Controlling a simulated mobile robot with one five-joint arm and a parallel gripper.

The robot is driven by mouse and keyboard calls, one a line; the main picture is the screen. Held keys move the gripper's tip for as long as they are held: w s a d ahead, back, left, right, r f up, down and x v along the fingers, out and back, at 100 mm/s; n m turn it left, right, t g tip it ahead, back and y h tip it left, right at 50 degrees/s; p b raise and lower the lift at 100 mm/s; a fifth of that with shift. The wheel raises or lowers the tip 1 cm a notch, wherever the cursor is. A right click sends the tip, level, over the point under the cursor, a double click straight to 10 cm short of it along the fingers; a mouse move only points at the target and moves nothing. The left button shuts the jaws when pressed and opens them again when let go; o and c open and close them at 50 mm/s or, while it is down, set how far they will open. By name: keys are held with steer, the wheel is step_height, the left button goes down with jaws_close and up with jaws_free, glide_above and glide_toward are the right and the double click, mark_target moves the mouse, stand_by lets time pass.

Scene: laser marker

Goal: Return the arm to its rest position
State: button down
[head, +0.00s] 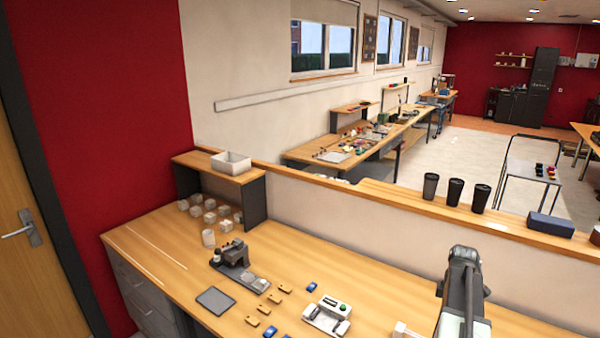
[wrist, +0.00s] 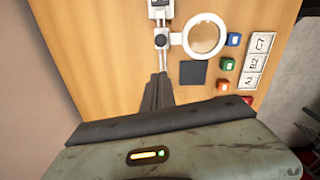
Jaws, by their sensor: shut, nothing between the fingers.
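My gripper (wrist: 159,78) shows in the wrist view as two dark fingers pressed together with nothing between them. It is over a wooden worktop (wrist: 105,60), just below a metal stand holding a round magnifier lens (wrist: 205,36). I cannot tell whether the fingertips touch the stand. In the head view my arm (head: 463,295) rises at the lower right, over the right part of the wooden workbench (head: 130,255). My fingertips cannot be made out in that view.
In the head view, a dark machine (head: 232,254), grey tray (head: 215,300), white device (head: 327,316) and black cups (head: 454,191) stand left of or behind my arm.

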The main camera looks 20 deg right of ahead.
steer(key=w+a+f+n+b, duration=0.1)
steer(key=w+a+f+b, duration=0.15)
steer(key=a, duration=0.65)
steer(key=w+a+f+n+b, duration=0.15)
steer(key=w+a, duration=0.25)
steer(key=a, duration=0.6)
steer(key=w+a+f+n+b, duration=0.1)
steer(key=w+a+f+b, duration=0.15)
steer(key=a, duration=0.65)
steer(key=s+a+f+m+b, duration=0.1)
steer(key=s+a+m, duration=0.2)
steer(key=a+m, duration=0.3)
steer(key=s+a+f+m, duration=0.2)
steer(key=a+m, duration=0.5)
steer(key=a, duration=0.4)
steer(key=shift+s+g+y+b, duration=0.3)
steer(key=shift+s+g+b, duration=0.1)
steer(key=shift+s, duration=0.1)
steer(key=shift+f+m, duration=0.15)
steer(key=shift+m, duration=0.1)
